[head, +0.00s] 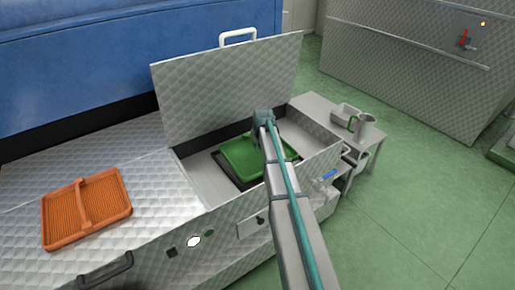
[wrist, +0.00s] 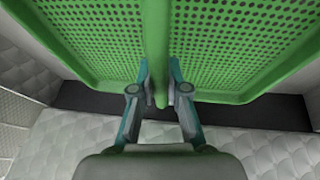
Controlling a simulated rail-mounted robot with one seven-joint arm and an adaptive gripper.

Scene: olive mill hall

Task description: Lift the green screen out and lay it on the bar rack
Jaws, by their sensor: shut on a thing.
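The green screen (head: 238,158) is a shallow perforated tray with a raised rim and a central handle bar. In the head view it is inside the open metal bin (head: 197,178), over a dark frame or opening (head: 224,172). Whether it touches what is below cannot be told. My gripper (wrist: 159,72) is shut on the central bar of the green screen (wrist: 90,45), one finger on each side in the wrist view. In the head view my arm hides the fingers and part of the screen. I cannot make out the bar rack for certain.
The bin's lid (head: 228,88) stands open behind it, with a white handle (head: 238,37). An orange screen (head: 88,207) lies on the metal top at left. A side table (head: 318,104) at right holds metal containers (head: 364,127). Green floor is clear at right.

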